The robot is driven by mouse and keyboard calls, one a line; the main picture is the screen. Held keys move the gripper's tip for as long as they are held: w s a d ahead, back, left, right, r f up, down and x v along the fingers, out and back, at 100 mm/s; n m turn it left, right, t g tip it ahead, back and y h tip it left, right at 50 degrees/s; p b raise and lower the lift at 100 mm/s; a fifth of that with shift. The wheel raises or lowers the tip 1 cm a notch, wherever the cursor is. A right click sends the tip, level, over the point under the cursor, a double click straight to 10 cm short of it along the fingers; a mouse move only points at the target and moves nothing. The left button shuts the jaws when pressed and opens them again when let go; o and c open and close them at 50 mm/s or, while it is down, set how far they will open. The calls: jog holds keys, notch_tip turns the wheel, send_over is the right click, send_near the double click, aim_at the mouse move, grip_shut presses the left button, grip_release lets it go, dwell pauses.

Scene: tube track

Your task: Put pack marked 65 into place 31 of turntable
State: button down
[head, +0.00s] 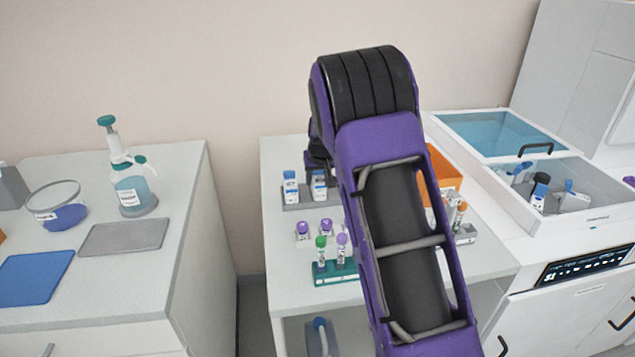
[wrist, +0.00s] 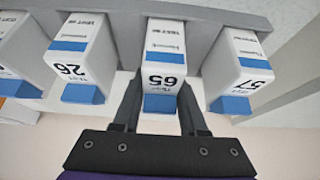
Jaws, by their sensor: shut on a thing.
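The pack marked 65 (wrist: 164,62) is white with blue bands and a blue tip, in the middle of the wrist view. My gripper (wrist: 160,98) is shut on it, one dark finger on each side. The pack stands in line with its neighbours at the grey rack (wrist: 205,17). In the head view my arm hides the gripper and this pack. The turntable cannot be made out; an open analyser bay (head: 590,218) at the right holds several packs and vials, and no place number is legible.
Packs marked 26 (wrist: 78,58) and 57 (wrist: 238,68) stand close on either side of my gripper. A green tube rack (head: 336,280) and an orange bin (head: 445,168) are on the same bench. A raised lid panel (head: 500,132) lies behind the bay.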

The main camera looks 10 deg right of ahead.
notch_tip(320, 180, up, 17)
jog(key=p, duration=0.2)
jog(key=shift+f+p, duration=0.15)
jog(key=shift+p, duration=0.25)
jog(key=shift+s, duration=0.1)
